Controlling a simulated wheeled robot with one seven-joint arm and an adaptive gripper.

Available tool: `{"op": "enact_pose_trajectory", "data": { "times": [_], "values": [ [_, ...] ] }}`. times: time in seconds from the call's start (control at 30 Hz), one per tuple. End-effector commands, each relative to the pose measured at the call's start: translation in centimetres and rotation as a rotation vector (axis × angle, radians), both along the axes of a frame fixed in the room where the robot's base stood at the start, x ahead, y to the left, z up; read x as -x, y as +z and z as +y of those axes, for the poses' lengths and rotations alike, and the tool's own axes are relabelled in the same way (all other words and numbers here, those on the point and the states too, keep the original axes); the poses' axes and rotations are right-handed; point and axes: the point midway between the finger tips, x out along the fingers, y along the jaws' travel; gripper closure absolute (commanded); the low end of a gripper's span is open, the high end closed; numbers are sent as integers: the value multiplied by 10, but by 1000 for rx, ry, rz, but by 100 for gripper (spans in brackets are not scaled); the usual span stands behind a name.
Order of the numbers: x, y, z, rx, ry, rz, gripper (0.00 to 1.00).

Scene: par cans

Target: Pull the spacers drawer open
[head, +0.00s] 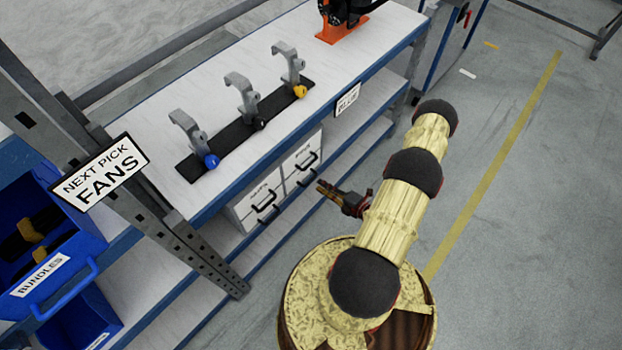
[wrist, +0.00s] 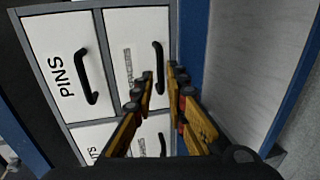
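A white drawer cabinet (head: 242,212) stands under the workbench, its drawers flush. In the wrist view, turned sideways, one drawer front (wrist: 76,40) reads PINS.
The workbench (head: 225,95) above carries a black rack (head: 236,138) with several grey hooked brackets. A lower shelf (head: 345,160) runs below the cabinet. A grey upright post (head: 165,215) and blue bins (head: 45,240) stand left. The floor (head: 500,250) at right is clear.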

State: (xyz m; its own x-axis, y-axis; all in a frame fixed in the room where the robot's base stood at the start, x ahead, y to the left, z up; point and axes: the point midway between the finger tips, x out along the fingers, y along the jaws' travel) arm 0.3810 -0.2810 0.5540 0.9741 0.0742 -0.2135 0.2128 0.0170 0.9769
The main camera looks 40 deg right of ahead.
Motion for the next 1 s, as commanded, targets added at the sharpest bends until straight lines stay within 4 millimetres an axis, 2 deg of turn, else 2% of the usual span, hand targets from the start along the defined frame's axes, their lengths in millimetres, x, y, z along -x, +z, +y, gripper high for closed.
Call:
{"op": "enact_pose_trajectory", "data": {
  "times": [0.2,0.43,0.6,0.87,1.0],
  "values": [
    [-30,-9,4,3,7,0,86],
    [-56,-14,6,5,6,1,86],
    [-64,-15,6,2,4,0,86],
    [-65,-14,6,2,3,0,86],
    [-65,-14,6,2,3,0,92]
  ]
}}
